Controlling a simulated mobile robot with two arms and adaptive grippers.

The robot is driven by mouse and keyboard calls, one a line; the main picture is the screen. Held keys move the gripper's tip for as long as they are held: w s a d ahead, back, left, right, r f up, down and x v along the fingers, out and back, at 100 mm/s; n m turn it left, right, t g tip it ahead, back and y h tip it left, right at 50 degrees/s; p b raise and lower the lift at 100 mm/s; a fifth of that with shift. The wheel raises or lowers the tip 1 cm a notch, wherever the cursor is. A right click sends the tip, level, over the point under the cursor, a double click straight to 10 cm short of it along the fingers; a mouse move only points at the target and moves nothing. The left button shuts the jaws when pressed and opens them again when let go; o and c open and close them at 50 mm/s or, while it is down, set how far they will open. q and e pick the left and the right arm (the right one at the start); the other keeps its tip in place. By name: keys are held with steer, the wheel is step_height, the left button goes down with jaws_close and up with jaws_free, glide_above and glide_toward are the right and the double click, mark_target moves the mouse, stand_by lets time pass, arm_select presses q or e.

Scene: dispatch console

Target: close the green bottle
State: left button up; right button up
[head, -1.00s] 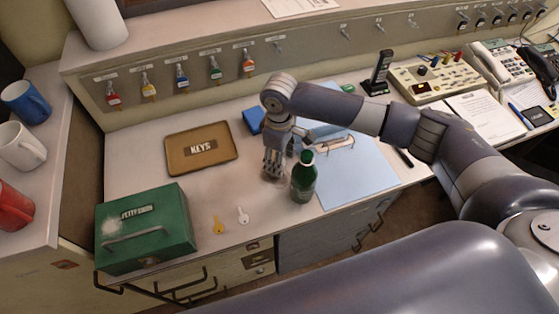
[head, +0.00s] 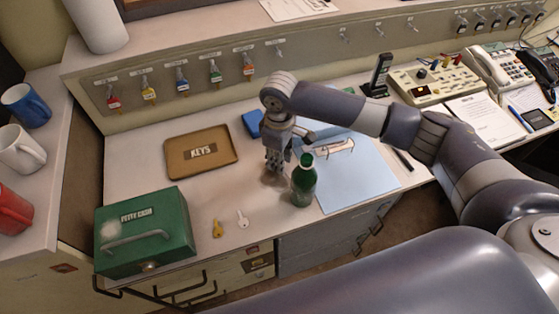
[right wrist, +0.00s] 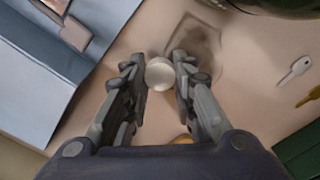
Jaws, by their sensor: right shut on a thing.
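The green bottle (head: 304,186) stands upright on the desk between the keys and the blue clipboard. Its dark green neck points up; I cannot tell how its mouth looks. My right gripper (head: 277,167) is just left of the bottle, pointing down and apart from it. In the right wrist view, its fingertips (right wrist: 160,75) are shut on a small pale round piece (right wrist: 160,73), which may be the bottle's stopper. The bottle's dark green edge (right wrist: 272,5) shows at the top of that view. My left gripper is not in view.
A green cash box (head: 150,232), a brown KEYS tray (head: 230,150), a yellow key (head: 217,228) and a silver key (head: 242,218) lie to the left. A blue box (head: 252,122) sits behind the gripper.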

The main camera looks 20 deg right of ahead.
step_height(320, 180, up, 3)
steer(key=shift+f, duration=0.2)
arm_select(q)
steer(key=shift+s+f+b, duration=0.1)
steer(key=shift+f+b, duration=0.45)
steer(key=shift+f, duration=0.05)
arm_select(e)
steer(key=s+a, duration=0.3)
steer(key=s, duration=0.1)
steer(key=s+a, duration=0.3)
steer(key=a, duration=0.1)
steer(key=s+a+r, duration=0.1)
steer(key=s+a, duration=0.3)
steer(key=shift+s+r, duration=0.1)
steer(key=shift+s, duration=0.2)
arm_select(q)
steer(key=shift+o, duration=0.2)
